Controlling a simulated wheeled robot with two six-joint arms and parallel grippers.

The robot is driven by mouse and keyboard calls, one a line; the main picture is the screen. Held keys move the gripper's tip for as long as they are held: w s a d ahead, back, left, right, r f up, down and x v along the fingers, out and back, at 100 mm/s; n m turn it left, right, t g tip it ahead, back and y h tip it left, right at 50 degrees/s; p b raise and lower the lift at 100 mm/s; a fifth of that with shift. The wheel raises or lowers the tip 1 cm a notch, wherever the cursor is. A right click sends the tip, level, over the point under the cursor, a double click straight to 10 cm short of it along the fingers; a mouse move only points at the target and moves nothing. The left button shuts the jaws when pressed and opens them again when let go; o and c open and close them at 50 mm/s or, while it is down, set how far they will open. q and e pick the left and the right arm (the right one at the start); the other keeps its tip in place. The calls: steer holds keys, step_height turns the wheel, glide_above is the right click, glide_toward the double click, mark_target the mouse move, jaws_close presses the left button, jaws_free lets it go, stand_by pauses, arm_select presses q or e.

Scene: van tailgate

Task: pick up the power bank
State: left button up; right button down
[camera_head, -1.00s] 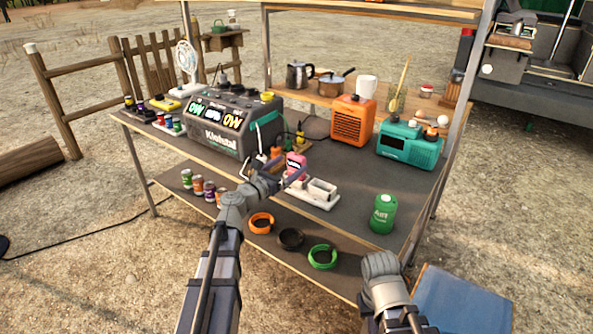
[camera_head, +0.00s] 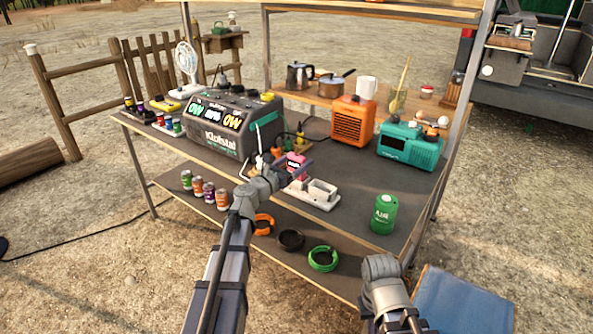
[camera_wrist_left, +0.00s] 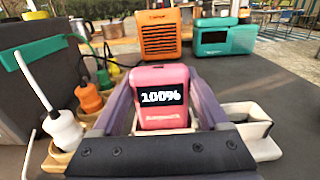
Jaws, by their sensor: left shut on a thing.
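The power bank (camera_head: 295,161) is pink and upright, with a display reading 100% in the left wrist view (camera_wrist_left: 161,98). My left gripper (camera_head: 290,171) is shut on it, with one purple-grey finger along each side in the left wrist view (camera_wrist_left: 163,108). A white holder with box-like slots (camera_head: 319,194) stands on the table just right of the power bank; it also shows in the left wrist view (camera_wrist_left: 262,148). The gripper hides the power bank's base, so I cannot tell whether it still touches the holder.
A grey power station (camera_head: 225,122) stands left of the power bank. An orange heater (camera_head: 353,122) and a teal radio (camera_head: 409,147) stand behind it. A green canister (camera_head: 383,214) is at the front right.

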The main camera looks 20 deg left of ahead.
arm_select(q)
jaws_close()
steer(key=shift+r, duration=0.15)
step_height(320, 180, up, 10)
steer(key=p, duration=1)
